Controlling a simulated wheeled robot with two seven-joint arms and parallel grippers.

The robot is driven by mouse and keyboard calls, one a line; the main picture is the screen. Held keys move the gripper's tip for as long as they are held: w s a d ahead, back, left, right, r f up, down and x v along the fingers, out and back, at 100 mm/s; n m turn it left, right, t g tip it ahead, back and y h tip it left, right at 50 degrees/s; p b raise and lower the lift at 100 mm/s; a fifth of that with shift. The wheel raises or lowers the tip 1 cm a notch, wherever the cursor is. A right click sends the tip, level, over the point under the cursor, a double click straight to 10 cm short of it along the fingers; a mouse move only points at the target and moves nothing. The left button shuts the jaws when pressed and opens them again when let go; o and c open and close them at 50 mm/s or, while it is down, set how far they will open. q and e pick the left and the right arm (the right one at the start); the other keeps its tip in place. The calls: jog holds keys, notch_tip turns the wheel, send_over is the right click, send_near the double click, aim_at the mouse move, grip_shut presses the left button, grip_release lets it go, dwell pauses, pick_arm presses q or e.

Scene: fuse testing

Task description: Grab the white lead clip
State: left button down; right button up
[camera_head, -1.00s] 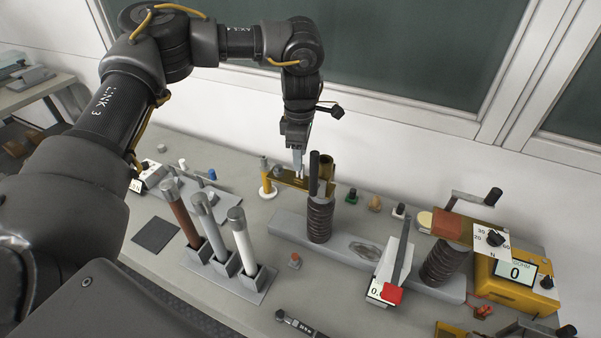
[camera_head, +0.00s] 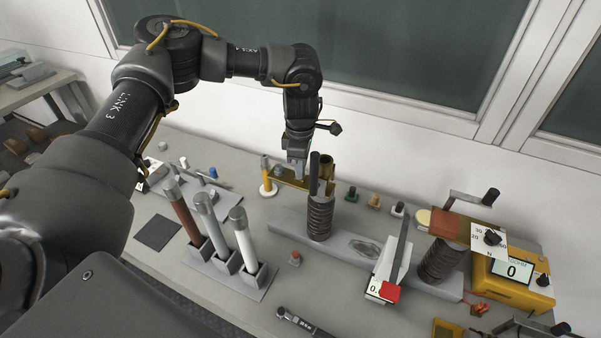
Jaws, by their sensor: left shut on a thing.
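My left gripper (camera_head: 298,168) points down at the back of the bench, just behind the brass-coloured holder (camera_head: 322,168). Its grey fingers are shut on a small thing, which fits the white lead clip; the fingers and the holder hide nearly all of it. I cannot make out the clip's outline or its lead. My right gripper is not in view.
A dark coil (camera_head: 319,218) with a tall black post stands right in front of the gripper. Small green (camera_head: 351,195), tan (camera_head: 374,201) and white (camera_head: 398,210) pieces stand to the right. Three tubes (camera_head: 212,226) stand in front left. A yellow meter (camera_head: 512,282) is at right.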

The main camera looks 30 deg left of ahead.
pick_arm(q)
jog(key=shift+r, duration=0.1)
jog(key=shift+r, duration=0.55)
jog(key=s+a+r+b, duration=0.2)
jog(key=s+a+r, duration=0.4)
jog(key=s+r, duration=0.5)
jog(key=shift+s+a+r+b, duration=0.15)
jog(key=shift+s+r+b, duration=0.2)
jog(key=shift+s, duration=0.45)
jog(key=shift+s, duration=0.1)
